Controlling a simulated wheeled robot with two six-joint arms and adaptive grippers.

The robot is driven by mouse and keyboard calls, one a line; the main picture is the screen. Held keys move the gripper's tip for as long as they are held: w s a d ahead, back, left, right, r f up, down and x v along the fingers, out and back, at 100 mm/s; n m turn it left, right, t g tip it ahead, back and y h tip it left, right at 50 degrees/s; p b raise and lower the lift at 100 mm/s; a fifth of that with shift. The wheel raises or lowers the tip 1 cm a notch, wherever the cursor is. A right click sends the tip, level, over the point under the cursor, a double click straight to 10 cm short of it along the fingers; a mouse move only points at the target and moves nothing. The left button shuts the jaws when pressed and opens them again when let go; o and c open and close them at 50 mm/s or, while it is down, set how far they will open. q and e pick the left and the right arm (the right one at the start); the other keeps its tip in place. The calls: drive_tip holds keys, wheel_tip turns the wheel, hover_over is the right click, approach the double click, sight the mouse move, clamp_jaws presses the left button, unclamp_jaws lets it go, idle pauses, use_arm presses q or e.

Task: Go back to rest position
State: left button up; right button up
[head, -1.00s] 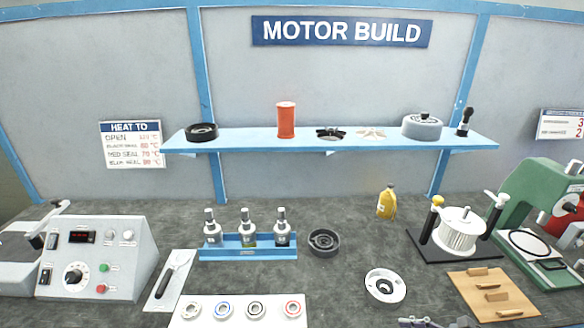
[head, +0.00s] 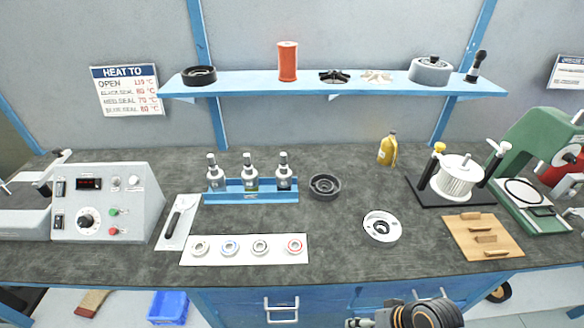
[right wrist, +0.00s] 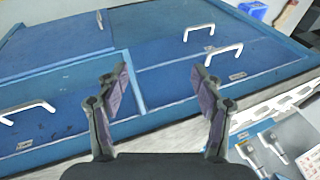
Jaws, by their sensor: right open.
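In the right wrist view, my right gripper (right wrist: 160,105) is open and empty. Its two fingers stand apart in front of the blue drawer fronts (right wrist: 75,95) of the bench. In the head view, part of my right arm (head: 425,314) shows at the bottom edge, below the front edge of the worktop; its fingertips cannot be made out there. My left gripper is in neither view.
The grey worktop (head: 335,245) holds a control box (head: 105,200), a blue rack (head: 250,196) of bottles, a white mat (head: 245,257) with several rings, a white flanged part (head: 382,227), a wooden board (head: 475,222) and a green press (head: 530,150). A blue bin (head: 168,307) stands on the floor.

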drive_tip(key=d+r+n+t+h, duration=0.1)
drive_tip(key=d+r+n+h, duration=0.1)
drive_tip(key=d+r+h, duration=0.25)
drive_tip(key=s+d+f+g, duration=0.1)
drive_tip(key=d+f, duration=0.1)
drive_tip(key=f, duration=1.2)
drive_tip(key=s+d+f, duration=0.2)
drive_tip(key=f, duration=1.3)
drive_tip(key=s+d+f+g, duration=0.1)
drive_tip(key=s+f, duration=1.3)
drive_tip(key=s, duration=0.3)
drive_tip(key=shift+s+f+m, duration=0.25)
drive_tip(key=shift+m, duration=0.05)
drive_tip(key=shift+d, duration=0.15)
drive_tip(key=shift+c, duration=0.5)
